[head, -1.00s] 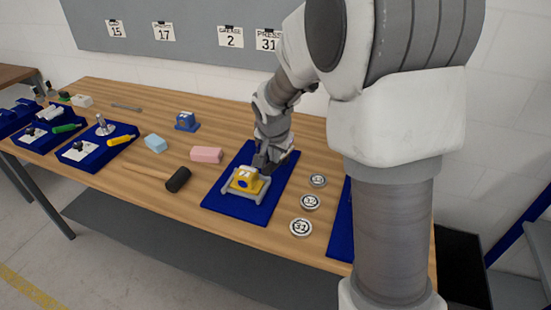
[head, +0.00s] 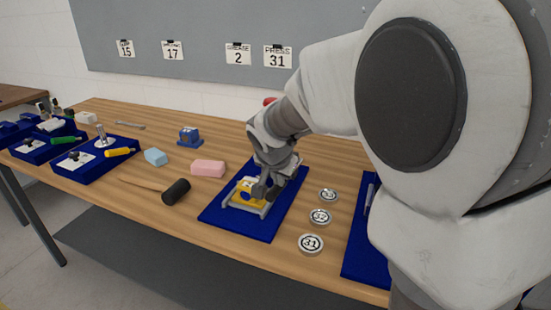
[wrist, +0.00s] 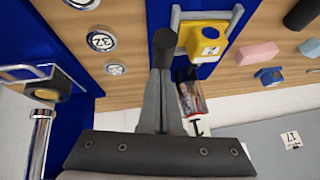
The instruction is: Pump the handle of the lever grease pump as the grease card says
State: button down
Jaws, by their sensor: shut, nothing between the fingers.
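A yellow device with a grey U-shaped bar, apparently the lever grease pump (head: 246,190), sits on a blue mat (head: 232,225). In the wrist view, the yellow body (wrist: 205,40) carries a white label with a mark like a 2. My gripper (head: 262,190) is shut and empty, pointing down at the right side of the device. In the wrist view its dark fingertips (wrist: 163,45) are close beside the grey bar; I cannot tell whether they touch it. My wrist partly hides the device in the head view. The grease card (head: 238,54) on the wall board reads 2.
Several numbered discs (head: 319,217) stand right of the mat. Another blue mat (head: 360,255) lies farther right, partly behind my arm. A black-headed mallet (head: 176,192), a pink block (head: 208,168) and a light-blue block (head: 155,157) lie left. A blue box (head: 189,136) stands behind.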

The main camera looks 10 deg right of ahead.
aim_at(277, 195)
jog(key=f+b, duration=0.3)
jog(key=b, duration=0.1)
jog(key=shift+s+a+f, duration=0.25)
jog(key=shift+s+a, duration=0.05)
jog(key=shift+s, duration=0.1)
jog(key=shift+s+f+b, duration=0.3)
jog(key=shift+f+b, duration=0.05)
jog(key=shift+f, duration=0.05)
jog(key=shift+a, duration=0.1)
jog(key=w+d+r+p+v, duration=0.1)
jog(key=p+v, duration=0.2)
jog(key=v, duration=1.1)
jog(key=shift+p, duration=0.35)
